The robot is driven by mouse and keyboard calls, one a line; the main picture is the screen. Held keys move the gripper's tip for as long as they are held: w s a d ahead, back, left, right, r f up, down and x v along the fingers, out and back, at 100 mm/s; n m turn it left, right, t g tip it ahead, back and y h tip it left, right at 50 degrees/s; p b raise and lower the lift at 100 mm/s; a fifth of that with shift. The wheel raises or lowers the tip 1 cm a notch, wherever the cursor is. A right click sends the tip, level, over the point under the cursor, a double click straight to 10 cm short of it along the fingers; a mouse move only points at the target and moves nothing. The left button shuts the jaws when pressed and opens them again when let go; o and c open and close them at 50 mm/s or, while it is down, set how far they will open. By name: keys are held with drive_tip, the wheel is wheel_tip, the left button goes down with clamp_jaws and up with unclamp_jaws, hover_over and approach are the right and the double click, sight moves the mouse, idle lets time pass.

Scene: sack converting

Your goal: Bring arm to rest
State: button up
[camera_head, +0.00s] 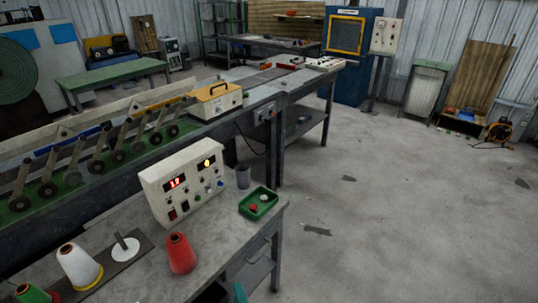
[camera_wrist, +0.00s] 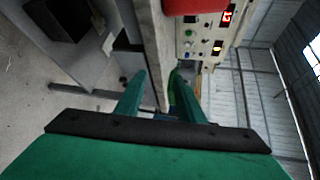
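My gripper (camera_wrist: 160,76) shows in the wrist view with its two green fingers apart. Nothing is held between them; the edge of the grey workbench shows in the gap. The view is turned sideways, and the cream control box (camera_wrist: 205,40) with lit displays lies beyond the fingers at upper right. In the head view, a small teal piece (camera_head: 240,293) at the bottom edge looks like part of my arm or gripper. The rest of my arm is out of that view.
The near workbench (camera_head: 212,232) carries the control box (camera_head: 182,182), a green tray (camera_head: 259,203), a grey cup (camera_head: 243,177), a red thread cone (camera_head: 180,253) and a white cone (camera_head: 80,266). A roller conveyor (camera_head: 100,150) runs behind. Open concrete floor (camera_head: 400,220) lies right.

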drive_tip(key=s+d+f+n+h, duration=0.3)
drive_tip(key=s+d+n, duration=0.3)
drive_tip(key=s, duration=0.7)
drive_tip(key=s+d+r+n+h, duration=0.1)
drive_tip(key=s+r+n, duration=0.1)
drive_tip(key=s, duration=0.3)
drive_tip(key=s+r+n, duration=0.2)
drive_tip(key=s+n, duration=0.2)
drive_tip(key=s, duration=0.2)
drive_tip(key=s+d+r+n+t+h, duration=0.1)
drive_tip(key=s+r+n, duration=0.1)
drive_tip(key=s, duration=0.3)
drive_tip(key=shift+s+d+n+h, duration=0.25)
drive_tip(key=shift+d+n+h, duration=0.05)
drive_tip(key=shift+n, duration=0.3)
